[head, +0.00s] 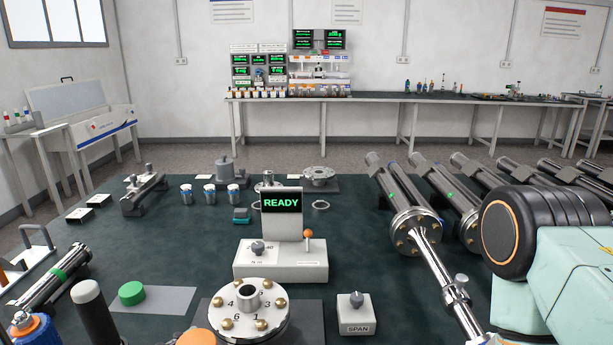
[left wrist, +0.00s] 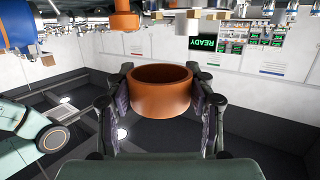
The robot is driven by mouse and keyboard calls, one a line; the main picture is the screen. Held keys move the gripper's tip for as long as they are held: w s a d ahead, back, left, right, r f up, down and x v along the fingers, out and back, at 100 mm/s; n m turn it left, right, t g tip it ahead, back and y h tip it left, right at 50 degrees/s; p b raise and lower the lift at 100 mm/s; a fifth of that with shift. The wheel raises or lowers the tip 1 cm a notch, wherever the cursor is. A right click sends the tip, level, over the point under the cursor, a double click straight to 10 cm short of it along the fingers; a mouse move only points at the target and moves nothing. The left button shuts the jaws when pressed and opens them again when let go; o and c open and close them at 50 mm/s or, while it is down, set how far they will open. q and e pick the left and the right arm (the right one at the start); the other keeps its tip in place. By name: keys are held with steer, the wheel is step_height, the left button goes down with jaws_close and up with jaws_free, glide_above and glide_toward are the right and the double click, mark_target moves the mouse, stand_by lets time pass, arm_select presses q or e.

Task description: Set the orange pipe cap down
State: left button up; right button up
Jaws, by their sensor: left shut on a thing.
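The orange pipe cap (left wrist: 160,92) is a short open ring, seen in the left wrist view. My left gripper (left wrist: 162,100) is shut on it, with a dark finger pressed on each side. The cap is held clear, with floor and walls behind it. Another orange piece (left wrist: 125,14) shows at the top of the left wrist view. An orange rounded top (head: 197,337) is cut off at the head view's bottom edge; I cannot tell whether these are the same. The left gripper does not show in the head view. My right gripper is in neither view.
A dark bench holds a numbered dial (head: 248,312), a READY display unit (head: 281,255), a SPAN box (head: 356,315) and a green cap on a grey mat (head: 170,300). Long metal cylinders (head: 405,215) fill the right. Open bench top lies left of the READY unit.

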mark_target(207, 330)
arm_select(q)
steer(key=shift+m+g+h, duration=0.4)
steer(key=shift+m+h, duration=0.1)
steer(key=shift+h, duration=0.1)
steer(key=w+p, duration=0.1)
steer(key=w+d+p, duration=0.1)
steer(key=w, duration=0.1)
steer(key=w+d+r+p, duration=0.1)
steer(key=shift+w+d+r, duration=0.1)
steer(key=shift+w+d, duration=0.1)
steer(key=shift+w, duration=0.15)
steer(key=w+d+r+n+t+y+p, duration=0.2)
steer(key=w+r+n+y, duration=0.1)
steer(key=w, duration=0.9)
steer(key=shift+w+r+y, duration=0.2)
steer(key=shift+r+y, duration=0.2)
steer(key=shift+r, duration=0.15)
